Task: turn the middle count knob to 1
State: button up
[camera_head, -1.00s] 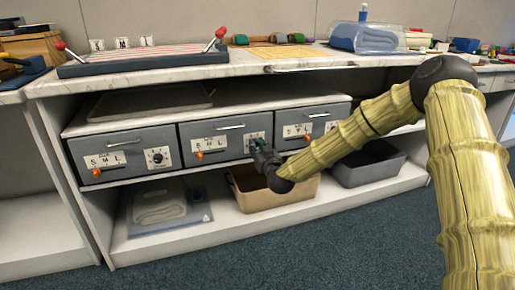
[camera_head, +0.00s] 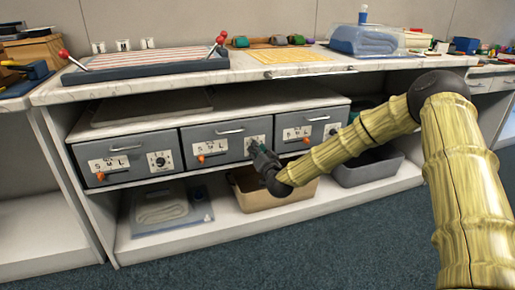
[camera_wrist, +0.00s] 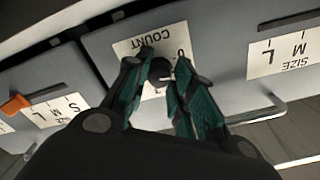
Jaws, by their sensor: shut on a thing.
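The middle grey drawer (camera_head: 230,152) sits under the counter between two similar drawers. It has a bar handle, a white S M L label with an orange lever, and a count knob at its right side. My gripper (camera_head: 256,147) is at that right side and covers the knob in the head view. In the wrist view, which is upside down, the dark round count knob (camera_wrist: 160,72) sits on its white COUNT label (camera_wrist: 148,46). The fingers of my gripper (camera_wrist: 158,80) are closed on either side of it. The knob's pointer setting cannot be read clearly.
The left drawer (camera_head: 125,142) and right drawer (camera_head: 293,132) have their own knobs and orange levers. The counter edge (camera_head: 200,77) overhangs above. A tan bin (camera_head: 270,198) and a dark grey bin (camera_head: 365,172) stand on the lower shelf.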

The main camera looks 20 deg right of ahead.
jog(key=shift+m+p, duration=0.3)
jog(key=shift+m, duration=0.7)
jog(key=o, duration=1)
jog(key=shift+o, duration=0.2)
jog(key=shift+s, duration=0.1)
jog(key=s, duration=1.1)
jog(key=shift+s+d, duration=0.2)
jog(key=shift+s, duration=0.2)
jog(key=shift+f, duration=0.1)
